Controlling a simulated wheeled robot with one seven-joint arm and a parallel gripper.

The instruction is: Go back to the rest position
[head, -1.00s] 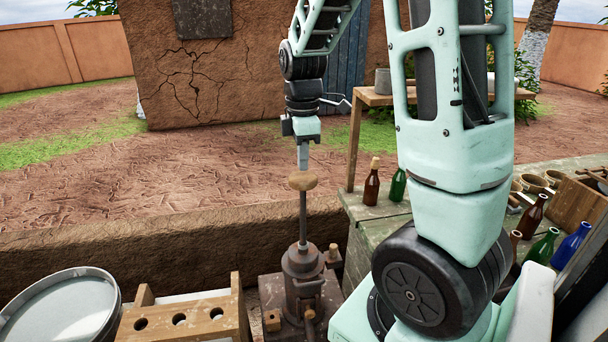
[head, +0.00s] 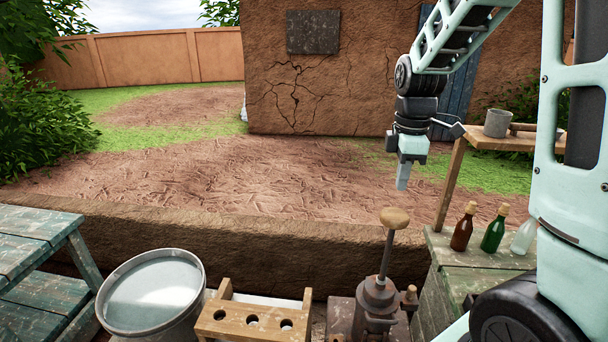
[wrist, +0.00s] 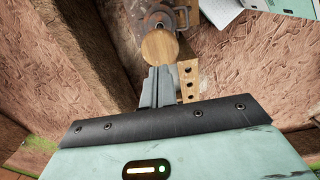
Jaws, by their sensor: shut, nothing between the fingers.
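My gripper (head: 403,176) hangs from my raised arm in the head view, pointing down, above and slightly right of the wooden knob of an iron press. Its fingers are together with nothing between them. In the wrist view my gripper (wrist: 161,71) also shows shut, its fingertips appearing just below the round wooden knob (wrist: 160,46). In the head view the knob (head: 395,218) tops the upright rod of the dark press (head: 376,297), and a gap shows between it and my fingers.
A wooden rack with holes (head: 253,320) and a round metal tub (head: 153,292) stand left of the press. A worn table (head: 38,235) is at far left. Brown (head: 463,229), green (head: 493,232) and clear (head: 523,236) bottles stand on the right bench. A grey mug (head: 497,122) sits on a shelf behind.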

